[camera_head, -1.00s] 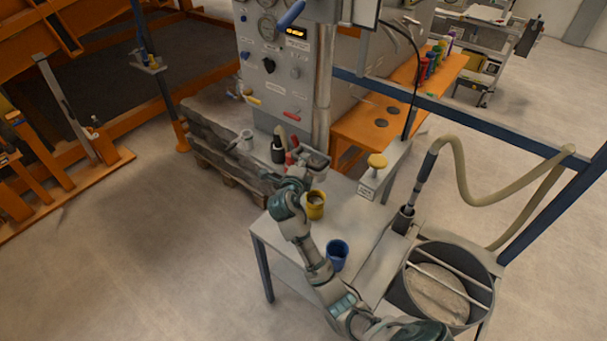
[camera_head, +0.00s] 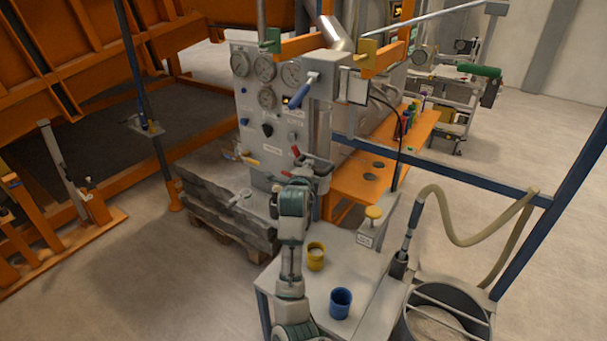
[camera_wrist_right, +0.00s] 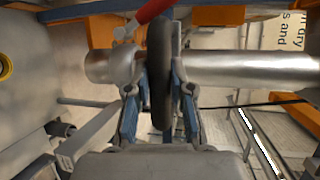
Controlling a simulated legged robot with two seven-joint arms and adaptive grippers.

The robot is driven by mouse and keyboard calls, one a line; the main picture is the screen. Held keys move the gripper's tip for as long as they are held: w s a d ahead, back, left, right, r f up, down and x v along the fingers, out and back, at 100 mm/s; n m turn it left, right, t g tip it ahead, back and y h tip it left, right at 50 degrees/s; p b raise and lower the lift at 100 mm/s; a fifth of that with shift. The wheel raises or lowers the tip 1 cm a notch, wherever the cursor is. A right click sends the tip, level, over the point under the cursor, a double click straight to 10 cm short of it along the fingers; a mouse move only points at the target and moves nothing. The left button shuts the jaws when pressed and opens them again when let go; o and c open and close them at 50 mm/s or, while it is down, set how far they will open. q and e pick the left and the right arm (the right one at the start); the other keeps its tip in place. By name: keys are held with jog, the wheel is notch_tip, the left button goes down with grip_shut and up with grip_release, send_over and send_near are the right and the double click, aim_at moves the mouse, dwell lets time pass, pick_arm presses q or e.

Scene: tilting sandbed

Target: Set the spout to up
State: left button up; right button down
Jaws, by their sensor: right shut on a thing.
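My right gripper (camera_head: 312,168) is raised in front of the machine's panel, at the lower end of an upright grey pipe (camera_head: 324,125). In the right wrist view, my right gripper (camera_wrist_right: 160,108) has its two blue-sided fingers shut on a dark, rounded handle (camera_wrist_right: 160,60). A shiny metal pipe (camera_wrist_right: 245,72), apparently the spout, runs across behind the handle, its wider end (camera_wrist_right: 110,68) at left. I cannot tell how the handle joins it. A red lever (camera_wrist_right: 152,12) shows above the pipe. My left gripper is out of view.
A hose (camera_head: 445,225) and a round bin (camera_head: 445,318) are at right. A gauge panel (camera_head: 255,125) stands behind.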

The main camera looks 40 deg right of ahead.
jog(key=shift+d+r, duration=0.1)
jog(key=shift+r, duration=0.35)
jog(key=shift+s, duration=0.1)
jog(key=c, duration=1.4)
grip_release()
jog(key=shift+d, duration=0.1)
jog(key=o, duration=0.4)
jog(key=shift+d, duration=0.15)
jog(key=shift+d+f, duration=0.15)
jog(key=shift+f, duration=0.05)
jog(key=shift+d+f, duration=0.15)
jog(key=shift+d, duration=0.1)
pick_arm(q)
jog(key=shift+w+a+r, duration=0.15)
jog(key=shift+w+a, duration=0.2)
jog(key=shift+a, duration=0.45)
pick_arm(e)
jog(key=v, duration=1.1)
jog(key=shift+s, duration=0.25)
